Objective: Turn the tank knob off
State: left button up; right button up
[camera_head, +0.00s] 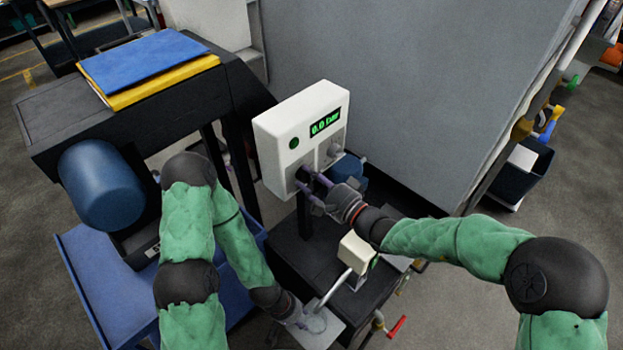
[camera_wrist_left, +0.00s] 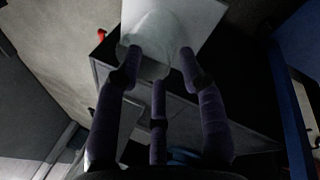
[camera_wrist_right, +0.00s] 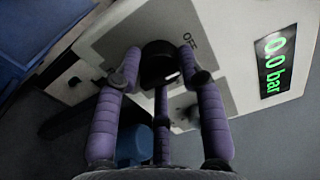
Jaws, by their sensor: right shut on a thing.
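A white control box (camera_head: 290,135) has a green display (camera_head: 325,122) that reads 0.0 bar. Its black knob (camera_wrist_right: 158,62) is between the fingers of my right gripper (camera_wrist_right: 158,75), which is shut on it. The word OFF is printed on the panel beside the knob. In the head view the right gripper (camera_head: 318,190) reaches the box's lower front from the right. My left gripper (camera_head: 312,318) is low at the front, fingers spread around a clear, whitish vessel (camera_wrist_left: 157,40). I cannot tell whether they touch it. The knob's pointer is mostly hidden.
A small beige device (camera_head: 356,252) stands below the box. A blue cylinder (camera_head: 102,186) is at the left. A large grey cabinet (camera_head: 400,80) stands behind.

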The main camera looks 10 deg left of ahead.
jog(key=shift+s+a+r, duration=0.1)
jog(key=shift+s+a, duration=0.1)
dwell(0.3)
jog(key=o, duration=0.9)
jog(key=shift+o, duration=1.2)
jog(key=shift+s+a, duration=0.1)
jog(key=shift+d, duration=0.2)
jog(key=shift+s+d, duration=0.1)
jog(key=shift+d, duration=0.15)
jog(key=v, duration=1.1)
jog(key=shift+s, duration=0.1)
